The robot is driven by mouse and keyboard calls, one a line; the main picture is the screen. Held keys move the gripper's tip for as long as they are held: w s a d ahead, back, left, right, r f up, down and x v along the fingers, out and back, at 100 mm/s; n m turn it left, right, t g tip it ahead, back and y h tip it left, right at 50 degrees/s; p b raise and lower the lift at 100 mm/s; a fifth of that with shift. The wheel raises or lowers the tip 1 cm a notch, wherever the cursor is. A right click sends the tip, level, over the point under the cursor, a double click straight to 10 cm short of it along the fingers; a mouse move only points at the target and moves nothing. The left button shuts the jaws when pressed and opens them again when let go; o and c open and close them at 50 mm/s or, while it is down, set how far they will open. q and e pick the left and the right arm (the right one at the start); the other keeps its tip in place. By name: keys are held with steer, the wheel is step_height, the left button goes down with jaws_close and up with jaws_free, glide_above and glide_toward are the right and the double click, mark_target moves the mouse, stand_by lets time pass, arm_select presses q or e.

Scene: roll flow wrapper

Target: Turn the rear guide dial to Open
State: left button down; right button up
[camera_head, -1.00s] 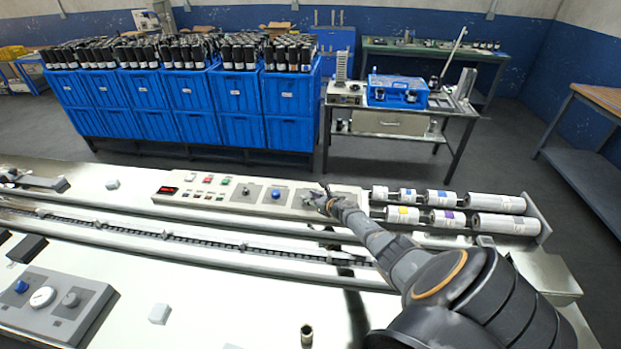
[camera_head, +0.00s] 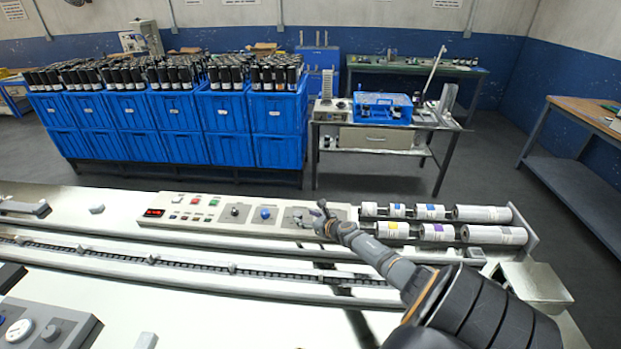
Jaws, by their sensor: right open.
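The rear control panel (camera_head: 178,222) is a long pale box on the machine's far side. It carries a dark knob (camera_head: 236,210), a blue knob (camera_head: 265,213) and a grey area at its right end, where my right gripper (camera_head: 321,213) is. The gripper is open, over or beside a dial there. The gripper covers much of that spot, so I cannot tell whether it touches the dial or which way the dial points. Labels are too small to read. My left gripper is not in view.
Rows of white rollers (camera_head: 480,214) lie just right of the panel. A guide rail and chain channel (camera_head: 200,267) run along the machine in front. A second panel with knobs (camera_head: 50,325) is at the near left. Blue crates (camera_head: 180,130) stand behind.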

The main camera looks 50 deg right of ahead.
steer(key=shift+v, duration=1.55)
